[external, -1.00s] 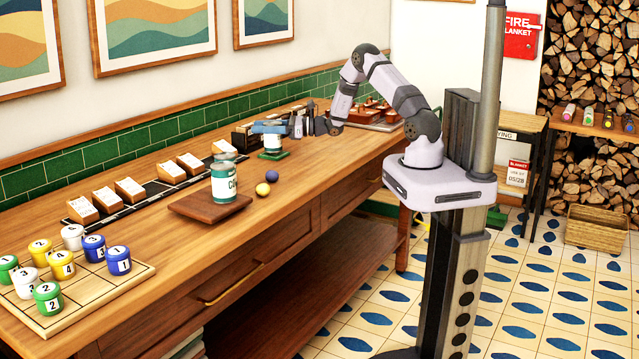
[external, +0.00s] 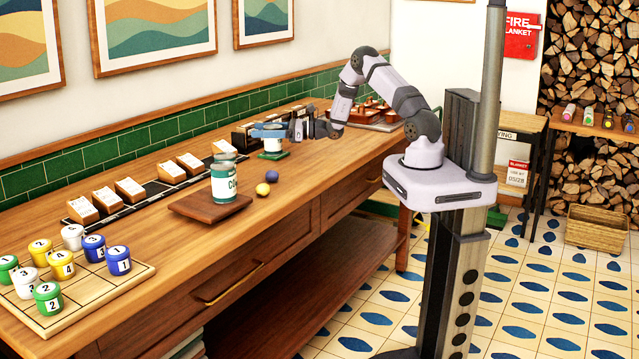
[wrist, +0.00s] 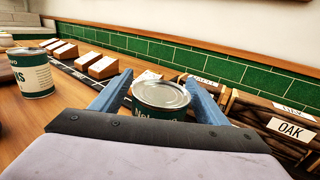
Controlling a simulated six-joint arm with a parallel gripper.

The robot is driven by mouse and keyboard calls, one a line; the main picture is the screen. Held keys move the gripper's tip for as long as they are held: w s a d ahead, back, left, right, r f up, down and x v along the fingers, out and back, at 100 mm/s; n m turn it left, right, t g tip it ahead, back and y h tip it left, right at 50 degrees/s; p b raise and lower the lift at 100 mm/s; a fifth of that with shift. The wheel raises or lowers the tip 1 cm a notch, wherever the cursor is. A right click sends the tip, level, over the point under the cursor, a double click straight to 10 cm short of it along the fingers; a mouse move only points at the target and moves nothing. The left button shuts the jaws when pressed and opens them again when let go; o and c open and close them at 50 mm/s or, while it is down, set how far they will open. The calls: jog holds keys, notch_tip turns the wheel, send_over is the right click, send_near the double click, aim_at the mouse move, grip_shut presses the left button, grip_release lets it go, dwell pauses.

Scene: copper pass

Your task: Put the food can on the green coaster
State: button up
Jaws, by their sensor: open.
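A food can (external: 272,145) with a green and white label stands upright on the green coaster (external: 284,155) towards the far end of the wooden counter. My gripper (external: 268,131) is level with the can's upper part. In the wrist view my gripper (wrist: 160,92) has its blue fingers apart, one on each side of the can (wrist: 160,95), whose silver lid faces up. Whether the fingers touch it I cannot tell. The coaster is hidden in the wrist view.
Another green and white can (external: 225,182) stands on a dark wooden board (external: 190,205); a yellow ball (external: 262,189) and a blue ball (external: 272,176) lie beside it. Wooden holders (external: 131,190) line the wall. A grid board (external: 120,284) carries several numbered pots. The counter's front middle is clear.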

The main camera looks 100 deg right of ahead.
jog(key=shift+r, duration=0.2)
jog(key=shift+s+f, duration=0.15)
jog(key=shift+s, duration=0.15)
jog(key=b+v, duration=0.3)
jog(key=v, duration=0.8)
jog(key=shift+s+a+b, duration=0.2)
jog(key=shift+s+b, duration=0.05)
jog(key=shift+b, duration=0.05)
